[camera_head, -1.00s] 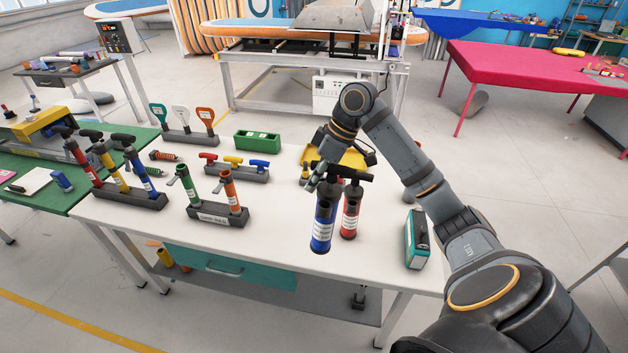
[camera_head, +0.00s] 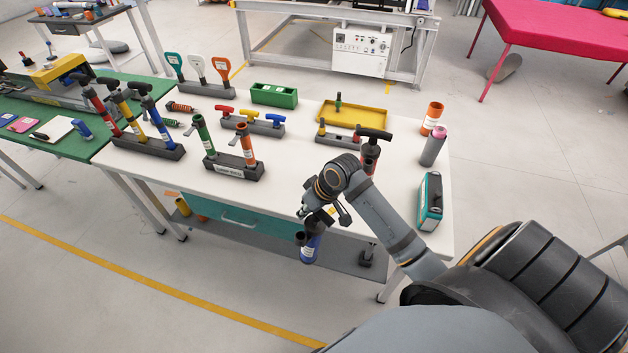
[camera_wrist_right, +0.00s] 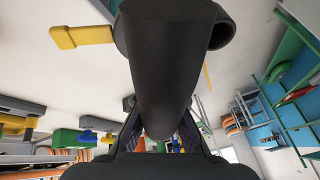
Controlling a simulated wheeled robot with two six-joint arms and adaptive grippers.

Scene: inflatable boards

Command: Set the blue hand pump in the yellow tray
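The blue hand pump (camera_head: 310,248) hangs from my right gripper (camera_head: 318,216), in front of the table's near edge in the head view. In the right wrist view the pump's dark handle (camera_wrist_right: 165,60) fills the middle, between the gripper's fingers (camera_wrist_right: 160,132). The fingers' exact contact is hidden behind the handle and wrist. The yellow tray (camera_head: 368,116) lies flat at the back right of the white table, beyond the gripper. A small dark and green item (camera_head: 338,102) shows at its far left. My left gripper is not in view.
A red pump with a black handle (camera_head: 371,150) stands between my right arm and the tray. A low block with coloured handles (camera_head: 338,138) lies before the tray. An orange cup (camera_head: 433,118), a grey cylinder (camera_head: 432,147) and a teal case (camera_head: 431,200) stand to the right.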

